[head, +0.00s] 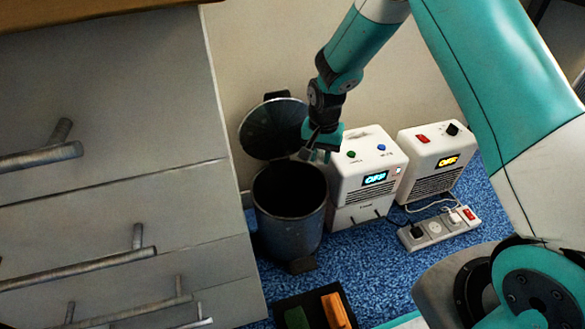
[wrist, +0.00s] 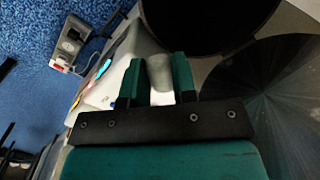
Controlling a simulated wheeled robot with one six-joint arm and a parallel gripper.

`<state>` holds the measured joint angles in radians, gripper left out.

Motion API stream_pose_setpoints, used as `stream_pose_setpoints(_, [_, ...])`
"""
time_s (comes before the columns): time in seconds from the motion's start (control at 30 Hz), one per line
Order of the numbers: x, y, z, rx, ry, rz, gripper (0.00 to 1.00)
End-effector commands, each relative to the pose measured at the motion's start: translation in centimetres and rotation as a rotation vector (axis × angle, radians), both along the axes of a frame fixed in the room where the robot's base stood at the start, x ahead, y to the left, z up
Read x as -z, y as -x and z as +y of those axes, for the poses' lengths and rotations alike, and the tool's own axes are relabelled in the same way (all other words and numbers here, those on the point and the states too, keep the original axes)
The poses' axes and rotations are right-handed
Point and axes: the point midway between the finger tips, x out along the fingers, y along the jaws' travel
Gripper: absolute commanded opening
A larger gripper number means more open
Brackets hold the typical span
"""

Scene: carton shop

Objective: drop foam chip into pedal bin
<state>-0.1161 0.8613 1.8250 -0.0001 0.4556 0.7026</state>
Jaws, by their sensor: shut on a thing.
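The pedal bin (head: 290,228) is a dark metal cylinder on the blue carpet, with its round lid (head: 262,128) raised at the back. In the wrist view the bin's dark mouth (wrist: 205,20) is at the top and the lid (wrist: 275,100) at the right. My gripper (head: 314,155) is above the bin's back right rim, beside the white box. In the wrist view my gripper (wrist: 158,68) is shut on a pale foam chip (wrist: 161,85) between its teal fingers. The chip is hard to make out in the head view.
Two white boxes (head: 362,190) (head: 428,175) with lit OFF displays stand right of the bin. A power strip (head: 440,228) with cables lies before them. A grey drawer cabinet (head: 110,130) with bar handles is at the left. A dark tray (head: 313,306) holds green and orange items.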

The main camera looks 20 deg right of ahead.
Motion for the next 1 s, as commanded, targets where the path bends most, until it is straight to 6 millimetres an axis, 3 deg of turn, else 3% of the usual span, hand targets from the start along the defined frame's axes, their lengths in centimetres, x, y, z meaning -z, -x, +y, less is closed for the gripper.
stream_pose_setpoints(0.03, [1.7,-1.1,1.0,0.077,0.000,0.000,0.04])
stream_pose_setpoints(0.2, [5.0,-3.6,3.5,0.335,0.000,0.000,0.04])
stream_pose_setpoints(0.4, [7.1,-5.0,5.1,0.514,0.000,0.000,0.04])
stream_pose_setpoints(0.67, [8.6,-5.2,5.4,0.558,0.001,0.001,0.04])
stream_pose_setpoints(1.0, [12.6,-5.2,5.4,0.557,-0.001,-0.001,0.04])
